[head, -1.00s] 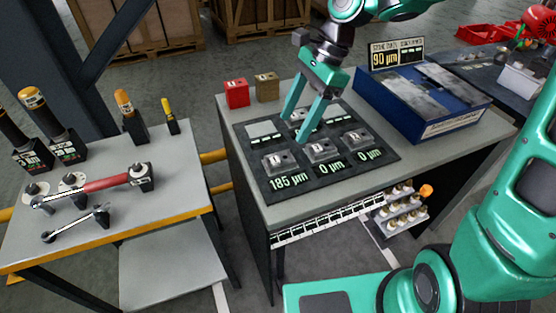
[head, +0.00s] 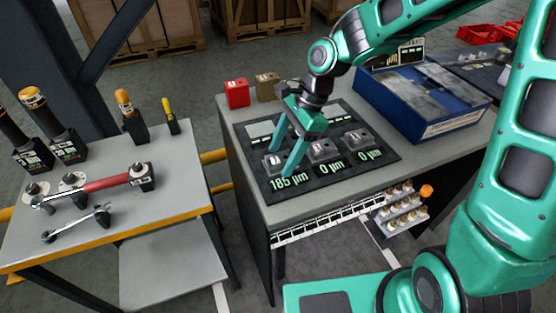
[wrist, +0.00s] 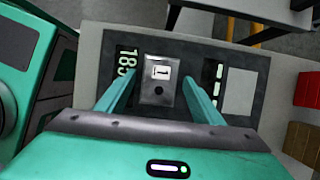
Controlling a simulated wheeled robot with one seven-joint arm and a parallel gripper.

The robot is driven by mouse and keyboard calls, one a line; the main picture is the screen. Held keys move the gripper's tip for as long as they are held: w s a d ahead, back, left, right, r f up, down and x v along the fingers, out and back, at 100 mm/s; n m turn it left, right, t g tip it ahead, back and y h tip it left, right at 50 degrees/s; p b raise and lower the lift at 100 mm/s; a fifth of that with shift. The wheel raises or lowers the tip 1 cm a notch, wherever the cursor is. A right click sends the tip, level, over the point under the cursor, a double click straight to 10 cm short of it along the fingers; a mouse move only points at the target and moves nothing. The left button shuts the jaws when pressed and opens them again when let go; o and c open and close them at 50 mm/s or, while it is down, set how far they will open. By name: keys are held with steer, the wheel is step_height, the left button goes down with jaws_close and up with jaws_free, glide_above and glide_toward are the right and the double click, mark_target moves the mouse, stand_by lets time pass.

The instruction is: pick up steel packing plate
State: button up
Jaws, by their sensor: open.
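My gripper (head: 280,163) is open above the dark mat (head: 385,154), with its fingers pointing down at the block marked 1 (head: 271,159). In the wrist view this grey metal block (wrist: 158,98) lies between the two open fingers, with a gap on each side; contact does not show. The block sits above the 185 µm reading. A flat pale grey square (head: 258,129) lies at the mat's far left corner; it also shows right of the fingers in the wrist view (wrist: 238,91). I cannot tell which piece is the steel packing plate.
Two similar blocks (head: 320,149) and (head: 357,139) stand to the right on the mat. A red block (head: 236,93) and a brown block (head: 267,87) stand behind it. A blue case (head: 452,125) holds flat grey plates. A tool table (head: 120,235) stands left, across a gap.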

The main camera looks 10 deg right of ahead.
mark_target(282, 159)
steer(key=shift+c, duration=0.2)
steer(key=c, duration=1.4)
steer(key=shift+c, duration=0.2)
steer(key=shift+r, duration=0.15)
steer(key=r, duration=0.4)
steer(key=shift+s+a+r, duration=0.1)
steer(key=shift+a+r, duration=0.1)
steer(key=s+a+r, duration=0.6)
steer(key=s+a, duration=0.1)
steer(key=s, duration=0.1)
steer(key=shift+s+r, duration=0.25)
steer(key=shift+s, duration=0.1)
steer(key=shift+a, duration=0.1)
